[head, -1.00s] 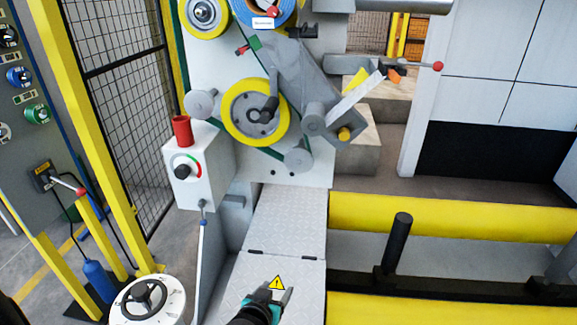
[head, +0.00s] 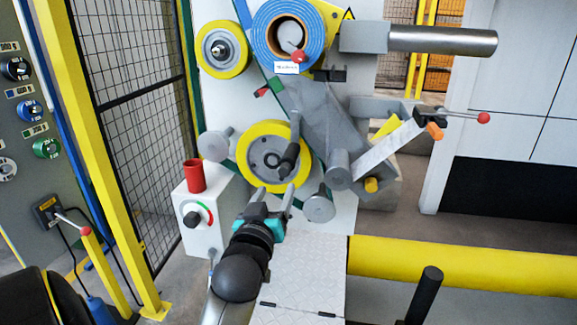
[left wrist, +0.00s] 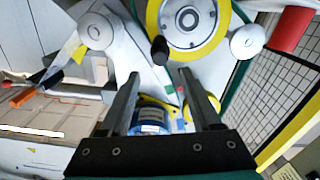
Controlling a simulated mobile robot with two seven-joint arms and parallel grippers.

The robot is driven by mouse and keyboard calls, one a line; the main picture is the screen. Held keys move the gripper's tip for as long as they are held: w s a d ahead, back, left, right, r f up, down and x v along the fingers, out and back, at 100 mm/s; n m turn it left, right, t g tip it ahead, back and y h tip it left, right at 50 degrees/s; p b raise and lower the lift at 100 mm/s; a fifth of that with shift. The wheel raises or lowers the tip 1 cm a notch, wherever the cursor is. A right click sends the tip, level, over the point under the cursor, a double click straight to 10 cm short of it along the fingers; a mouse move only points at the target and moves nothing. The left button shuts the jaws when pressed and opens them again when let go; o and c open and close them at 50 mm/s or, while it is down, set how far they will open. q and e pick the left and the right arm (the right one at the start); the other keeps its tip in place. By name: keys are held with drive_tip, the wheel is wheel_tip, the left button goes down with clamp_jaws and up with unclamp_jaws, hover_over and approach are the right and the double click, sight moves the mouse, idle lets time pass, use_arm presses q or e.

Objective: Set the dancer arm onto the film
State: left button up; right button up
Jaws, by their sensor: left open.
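The wrapping head carries a broad grey arm (head: 315,125) with a grey roller (head: 338,168) at its lower end; I cannot tell for sure that this is the dancer arm. A blue roll (head: 287,35), apparently the film, sits at the top, with a dark green strip running down from it. A yellow-rimmed wheel (head: 247,177) has a black handle (head: 288,160). My left gripper (head: 274,193) is open and empty, just below that handle. In the left wrist view the handle (left wrist: 159,48) appears beyond and between the open fingertips (left wrist: 159,78). My right gripper is not seen.
A pale lever (head: 385,155) with an orange grip and a red-ball rod (head: 483,118) juts right. A white box (head: 212,225) with a dial and red cup (head: 195,176) stands left. Yellow posts and mesh fence (head: 140,110) are at left; a yellow rail (head: 460,265) is at right.

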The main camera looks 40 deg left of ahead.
sight(287, 166)
use_arm(q)
drive_tip(key=b+x, duration=0.1)
drive_tip(key=x, duration=1)
drive_tip(key=shift+f+b, duration=0.1)
drive_tip(key=shift+b, duration=0.25)
drive_tip(key=shift+w+a, duration=0.25)
drive_tip(key=shift+w, duration=0.45)
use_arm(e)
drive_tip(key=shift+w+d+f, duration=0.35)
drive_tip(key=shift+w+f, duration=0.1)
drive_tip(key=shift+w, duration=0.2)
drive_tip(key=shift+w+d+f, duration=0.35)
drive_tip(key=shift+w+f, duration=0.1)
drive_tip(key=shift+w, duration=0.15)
use_arm(q)
drive_tip(key=c, duration=0.4)
clamp_jaws()
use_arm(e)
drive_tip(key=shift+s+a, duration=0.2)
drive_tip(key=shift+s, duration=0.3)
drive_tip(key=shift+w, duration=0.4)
